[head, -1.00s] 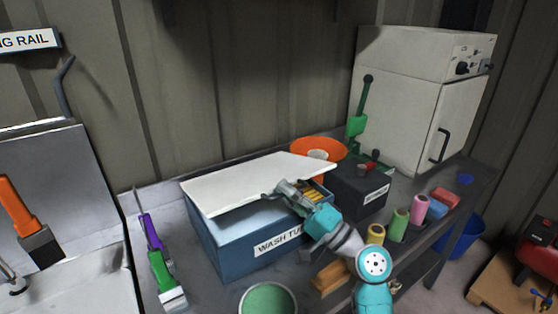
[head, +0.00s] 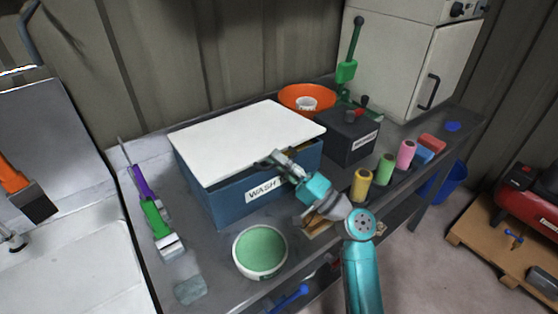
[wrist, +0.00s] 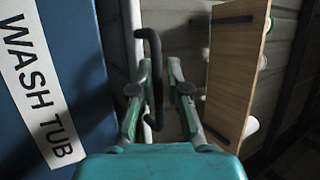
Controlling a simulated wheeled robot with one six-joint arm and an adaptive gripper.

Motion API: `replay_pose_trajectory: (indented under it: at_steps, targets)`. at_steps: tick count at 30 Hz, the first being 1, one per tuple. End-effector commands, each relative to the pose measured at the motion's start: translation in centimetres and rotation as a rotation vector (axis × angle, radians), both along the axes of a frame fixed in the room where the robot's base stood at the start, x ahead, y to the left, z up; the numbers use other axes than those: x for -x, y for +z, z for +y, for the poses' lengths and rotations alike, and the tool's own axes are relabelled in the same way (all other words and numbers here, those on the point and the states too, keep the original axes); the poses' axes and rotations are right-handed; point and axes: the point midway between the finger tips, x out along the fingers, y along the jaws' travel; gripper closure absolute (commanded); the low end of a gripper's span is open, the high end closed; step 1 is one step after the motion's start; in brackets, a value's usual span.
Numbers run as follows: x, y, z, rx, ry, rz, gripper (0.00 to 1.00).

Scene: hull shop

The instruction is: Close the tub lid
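The blue wash tub (head: 225,202) stands on the grey bench in the head view. Its white lid (head: 240,138) lies almost flat over it, with a narrow gap under the front right edge. My gripper (head: 272,160) is at the lid's front edge. In the wrist view, my gripper (wrist: 161,85) has its fingers apart, with a dark curved handle (wrist: 154,70) between them, nearer the left finger. The pale lid edge (wrist: 133,40) runs beside the handle, and the tub's labelled wall (wrist: 75,60) is at the left. Firm contact with the handle cannot be told.
A green-filled bowl (head: 260,250) stands in front of the tub. A black box (head: 345,138) and an orange bowl (head: 290,92) are close behind and right. Several coloured spools (head: 385,168) line the right front. A purple-and-green tool (head: 150,210) lies left.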

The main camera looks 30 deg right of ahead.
Motion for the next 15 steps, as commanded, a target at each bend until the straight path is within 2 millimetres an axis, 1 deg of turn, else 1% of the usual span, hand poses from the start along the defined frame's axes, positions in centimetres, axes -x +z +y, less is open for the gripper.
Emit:
replay_pose_trajectory:
  at_steps: [10, 13, 15]
  targets:
    - [0.2, -0.1, -0.1, 0.001, -0.001, 0.001, 0.79]
    - [0.8, -0.5, -0.5, -0.001, -0.003, 0.001, 0.79]
    - [1.6, -0.9, -1.0, -0.001, -0.003, 0.002, 0.79]
